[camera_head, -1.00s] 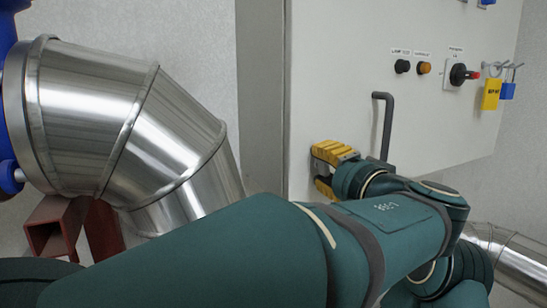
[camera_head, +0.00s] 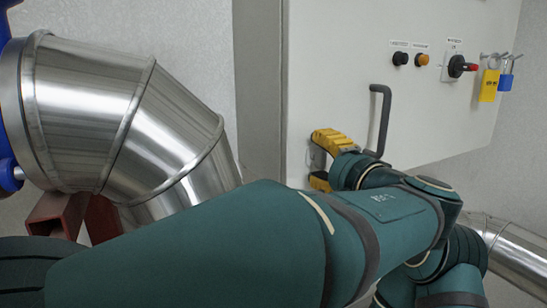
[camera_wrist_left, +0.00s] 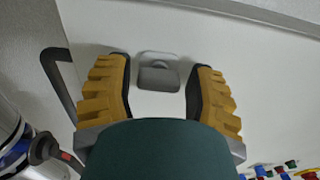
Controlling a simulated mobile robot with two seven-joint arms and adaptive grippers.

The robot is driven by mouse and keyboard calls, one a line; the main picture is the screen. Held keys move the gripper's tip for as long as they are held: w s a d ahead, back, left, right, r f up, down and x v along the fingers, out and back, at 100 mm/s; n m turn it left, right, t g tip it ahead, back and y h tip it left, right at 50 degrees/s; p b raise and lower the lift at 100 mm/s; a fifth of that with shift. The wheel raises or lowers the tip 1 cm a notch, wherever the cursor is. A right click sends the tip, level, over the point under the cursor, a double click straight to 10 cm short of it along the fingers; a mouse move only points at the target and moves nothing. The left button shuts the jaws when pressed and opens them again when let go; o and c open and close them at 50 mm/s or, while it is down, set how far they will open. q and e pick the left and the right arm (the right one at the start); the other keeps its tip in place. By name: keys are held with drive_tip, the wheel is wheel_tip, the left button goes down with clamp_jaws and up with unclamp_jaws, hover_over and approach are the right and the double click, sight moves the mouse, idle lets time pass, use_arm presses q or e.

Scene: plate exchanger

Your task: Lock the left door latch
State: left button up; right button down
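The left door latch is a small grey piece on a light mounting plate on the white cabinet door (camera_head: 340,60). In the left wrist view the latch (camera_wrist_left: 158,76) lies between the two yellow fingers of my left gripper (camera_wrist_left: 160,68), with a gap on each side. The gripper is open and empty. In the head view my left gripper (camera_head: 318,158) is at the door's lower left part, one finger above the other. A bit of grey shows between the fingers, and my arm covers much around it. My right gripper is not in view.
A dark door handle (camera_head: 382,120) stands out just right of the gripper. Knobs, a rotary switch (camera_head: 460,66) and yellow and blue padlocks (camera_head: 489,85) are at the upper right. A large metal pipe (camera_head: 90,120) stands on the left.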

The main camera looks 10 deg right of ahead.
use_arm(q)
drive_tip(key=shift+o, duration=0.5)
drive_tip(key=shift+s+d, duration=0.1)
drive_tip(key=shift+s, duration=0.1)
drive_tip(key=v, duration=1.1)
drive_tip(key=shift+s, duration=0.3)
